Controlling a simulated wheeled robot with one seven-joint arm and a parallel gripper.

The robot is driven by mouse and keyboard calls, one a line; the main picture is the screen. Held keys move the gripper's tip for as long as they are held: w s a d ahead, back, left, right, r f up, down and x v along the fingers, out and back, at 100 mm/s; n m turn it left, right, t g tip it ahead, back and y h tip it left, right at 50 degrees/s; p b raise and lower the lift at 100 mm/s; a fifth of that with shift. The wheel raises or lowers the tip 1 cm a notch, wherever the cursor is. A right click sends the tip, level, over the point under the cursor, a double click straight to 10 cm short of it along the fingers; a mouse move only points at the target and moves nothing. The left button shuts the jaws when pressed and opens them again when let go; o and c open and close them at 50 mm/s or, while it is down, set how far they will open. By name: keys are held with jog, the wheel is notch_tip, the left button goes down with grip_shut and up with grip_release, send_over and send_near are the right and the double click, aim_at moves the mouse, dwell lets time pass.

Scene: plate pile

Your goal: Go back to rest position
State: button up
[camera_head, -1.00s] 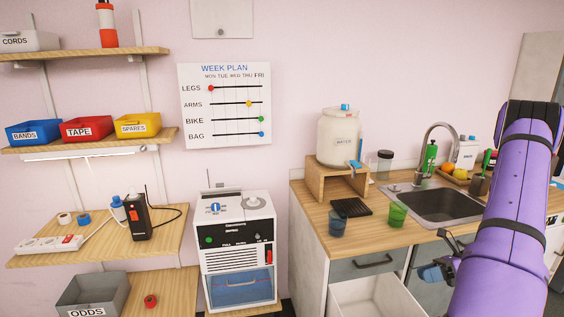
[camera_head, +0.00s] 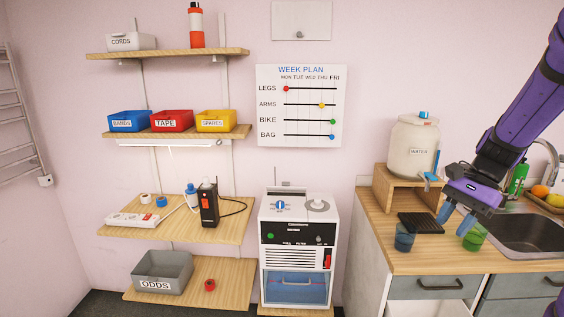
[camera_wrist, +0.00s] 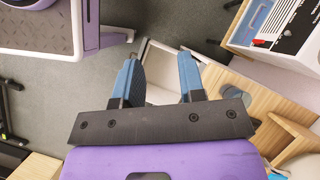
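My gripper (camera_head: 456,222) is in the head view, pointing down near the front part of the counter, in front of the water jar and the green cup. In the wrist view its two blue fingers (camera_wrist: 158,68) stand apart with nothing held between them. My purple arm comes in from the upper right of the head view.
The wooden counter (camera_head: 425,260) carries a water jar (camera_head: 412,148) on a stand, a dark blue cup (camera_head: 404,238), a green cup (camera_head: 474,237) and a sink (camera_head: 530,234). An open white drawer (camera_head: 405,309) juts out below. Shelves with bins and a white machine (camera_head: 298,240) stand left.

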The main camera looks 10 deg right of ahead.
jog(key=s+a+r+n+t+h, duration=0.6)
jog(key=s+a+r+n, duration=0.6)
jog(key=a+n, duration=0.2)
jog(key=shift+s+a+r, duration=0.2)
jog(key=shift+s+a, duration=0.2)
jog(key=shift+a, duration=0.05)
